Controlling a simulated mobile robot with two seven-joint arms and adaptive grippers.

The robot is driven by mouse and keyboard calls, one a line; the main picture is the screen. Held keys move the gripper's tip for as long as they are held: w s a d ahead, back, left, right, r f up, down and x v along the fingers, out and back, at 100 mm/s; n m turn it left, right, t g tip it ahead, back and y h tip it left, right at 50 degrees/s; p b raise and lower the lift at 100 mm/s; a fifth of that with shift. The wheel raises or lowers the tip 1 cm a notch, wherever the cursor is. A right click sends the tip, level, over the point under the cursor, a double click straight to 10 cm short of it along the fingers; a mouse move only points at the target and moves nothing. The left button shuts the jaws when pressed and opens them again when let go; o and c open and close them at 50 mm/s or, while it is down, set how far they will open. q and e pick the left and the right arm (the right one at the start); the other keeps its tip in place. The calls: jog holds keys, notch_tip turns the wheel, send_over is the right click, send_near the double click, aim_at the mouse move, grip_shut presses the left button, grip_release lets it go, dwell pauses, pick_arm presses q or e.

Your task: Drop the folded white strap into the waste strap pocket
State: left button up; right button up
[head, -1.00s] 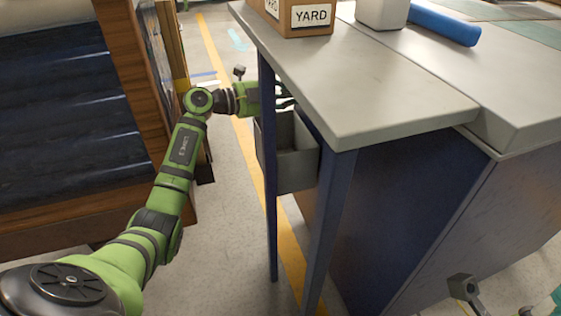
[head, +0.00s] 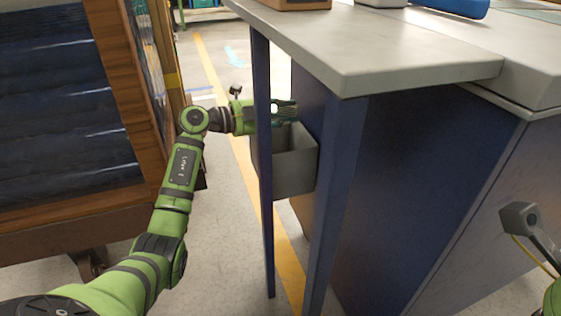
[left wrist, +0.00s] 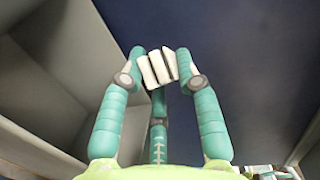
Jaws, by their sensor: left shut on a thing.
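The folded white strap (left wrist: 157,68) is held between the teal fingertips of my left gripper (left wrist: 157,72) in the left wrist view. In the head view my left gripper (head: 286,109) is over the grey waste strap pocket (head: 292,168), beside the table's blue side; I cannot make out the strap there. The pocket is an open-topped box between the blue legs under the tabletop. Its grey walls (left wrist: 62,95) also show at the left of the left wrist view. My right gripper's fingers are not in view.
A blue table leg (head: 263,190) stands in front of my left wrist and the pocket. The grey tabletop (head: 370,55) overhangs at the right. A wood-framed rack (head: 125,90) stands to the left, with bare floor (head: 222,190) between.

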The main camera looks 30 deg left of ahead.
pick_arm(q)
jog(key=o, duration=1.2)
notch_tip(320, 180, up, 10)
jog(key=shift+r, duration=0.1)
